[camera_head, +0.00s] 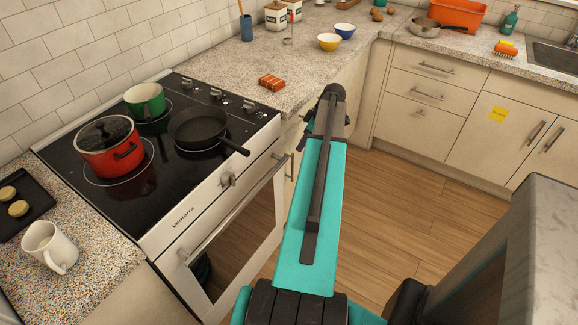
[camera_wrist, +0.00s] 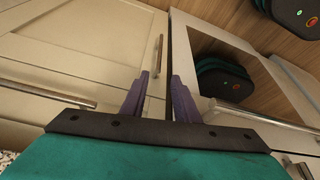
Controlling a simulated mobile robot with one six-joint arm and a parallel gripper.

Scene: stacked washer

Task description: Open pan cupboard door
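A closed cream cupboard door (camera_wrist: 75,42) with a vertical bar handle (camera_wrist: 157,56) stands beside the oven in the wrist view. That handle also shows in the head view (camera_head: 289,168), left of my arm. Nothing legible marks this door as the pan cupboard. My gripper (camera_wrist: 161,76) is open, with its two purple fingers apart and nothing between their tips. In the wrist view the handle appears beyond the gap between the fingers; I see no contact. In the head view my arm hides most of the gripper.
The oven (camera_head: 231,240) with its bar handle (camera_wrist: 262,115) adjoins the door. A dark skillet (camera_head: 200,128) and pots sit on the hob. A yellow note (camera_head: 498,114) marks another closed door. Wooden floor (camera_head: 400,210) is clear.

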